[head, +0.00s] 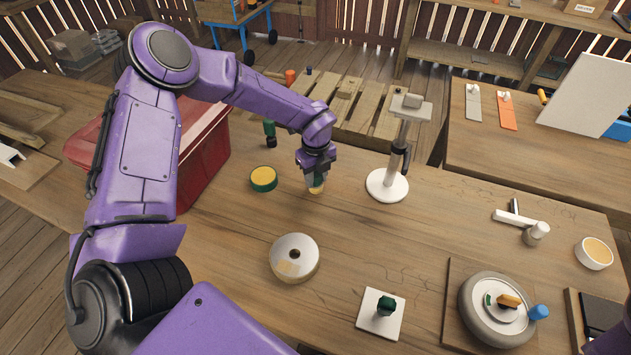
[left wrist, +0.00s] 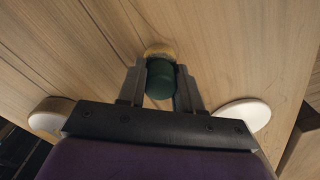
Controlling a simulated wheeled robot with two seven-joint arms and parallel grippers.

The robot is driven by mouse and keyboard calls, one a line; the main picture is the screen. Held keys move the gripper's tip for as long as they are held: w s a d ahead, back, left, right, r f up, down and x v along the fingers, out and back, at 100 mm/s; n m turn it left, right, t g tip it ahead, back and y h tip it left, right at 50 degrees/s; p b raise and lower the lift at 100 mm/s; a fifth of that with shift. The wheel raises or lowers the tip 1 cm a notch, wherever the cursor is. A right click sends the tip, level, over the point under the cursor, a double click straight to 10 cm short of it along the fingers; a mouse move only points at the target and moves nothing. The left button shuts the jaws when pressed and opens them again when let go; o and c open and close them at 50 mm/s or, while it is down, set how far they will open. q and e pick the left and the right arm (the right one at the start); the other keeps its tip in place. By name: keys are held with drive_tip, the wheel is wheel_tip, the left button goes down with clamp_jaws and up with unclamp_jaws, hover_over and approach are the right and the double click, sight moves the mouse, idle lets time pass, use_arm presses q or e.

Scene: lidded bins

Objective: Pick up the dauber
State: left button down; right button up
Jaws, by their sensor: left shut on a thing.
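The dauber, a small piece with a dark green top and a tan lower part (head: 316,187), is between the fingers of my left gripper (head: 316,170) over the middle of the table. In the left wrist view its green top (left wrist: 160,79) sits between the two grey fingers (left wrist: 161,92), which are shut on it. A tan rim shows beyond the green top. Whether its bottom touches the table I cannot tell. My right gripper is out of view; only a bit of purple arm shows at the lower right corner.
A round green tin with a yellow top (head: 263,180) is left of the gripper. A white-based stand (head: 388,186) is close on its right. A pale disc (head: 295,259) lies in front. A red bin (head: 205,155) stands left. Some table front of the gripper is clear.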

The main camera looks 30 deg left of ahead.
use_arm(q)
drive_tip(key=shift+w+r+b, duration=0.1)
drive_tip(key=shift+r+b, duration=0.4)
drive_tip(key=shift+r, duration=0.05)
drive_tip(key=shift+r+b, duration=0.55)
drive_tip(key=shift+r, duration=0.15)
drive_tip(key=s+a+r+p, duration=0.1)
drive_tip(key=s+r+p, duration=0.4)
drive_tip(key=s+r, duration=0.5)
drive_tip(key=s, duration=0.4)
drive_tip(key=shift+r, duration=0.25)
drive_tip(key=shift+s, duration=0.1)
